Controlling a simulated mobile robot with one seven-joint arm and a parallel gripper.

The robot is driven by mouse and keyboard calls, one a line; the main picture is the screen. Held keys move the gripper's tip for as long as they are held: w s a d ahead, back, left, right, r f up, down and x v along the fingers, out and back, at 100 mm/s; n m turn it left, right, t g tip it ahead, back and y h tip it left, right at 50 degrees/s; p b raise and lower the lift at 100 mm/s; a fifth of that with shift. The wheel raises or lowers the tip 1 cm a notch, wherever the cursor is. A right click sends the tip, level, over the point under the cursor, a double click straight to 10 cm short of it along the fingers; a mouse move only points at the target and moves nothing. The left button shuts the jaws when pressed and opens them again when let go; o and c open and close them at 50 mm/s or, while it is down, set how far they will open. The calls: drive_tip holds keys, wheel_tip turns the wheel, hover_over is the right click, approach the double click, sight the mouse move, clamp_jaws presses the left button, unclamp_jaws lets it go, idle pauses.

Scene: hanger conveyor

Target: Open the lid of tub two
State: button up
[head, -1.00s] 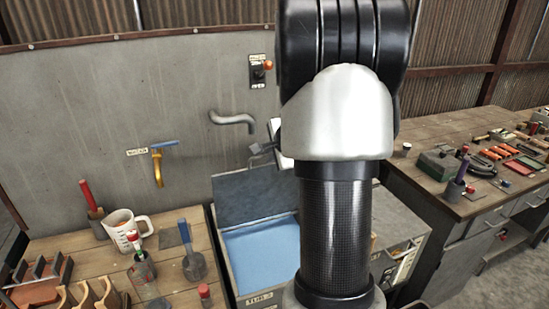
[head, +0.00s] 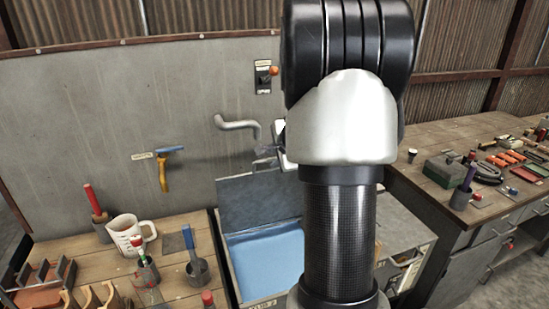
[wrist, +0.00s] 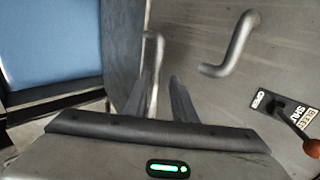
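The tub (head: 234,276) stands in the middle of the head view with blue liquid in it; its front label is cut by the frame edge and hard to read. Its grey lid (head: 250,203) is raised, tilted up at the tub's back. The lid also shows edge-on in the wrist view (wrist: 122,45), with a pale bar handle (wrist: 153,50) on it. My gripper (head: 264,157) is just above the lid's top edge, partly hidden by my arm. In the wrist view its two fingers (wrist: 164,92) are apart beside the handle; I cannot tell whether they touch it.
A curved pipe (head: 238,125) juts from the wall close to my gripper, with a lever switch (head: 264,76) above. A bench (head: 110,262) with a measuring jug (head: 131,233) and tools is at left. A cluttered workbench (head: 440,148) is at right.

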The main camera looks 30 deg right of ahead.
drive_tip(key=shift+s+f, duration=0.1)
drive_tip(key=shift+f, duration=0.2)
drive_tip(key=p+v, duration=0.2)
drive_tip(key=v, duration=1.5)
drive_tip(key=shift+r, duration=0.4)
drive_tip(key=shift+a, duration=0.1)
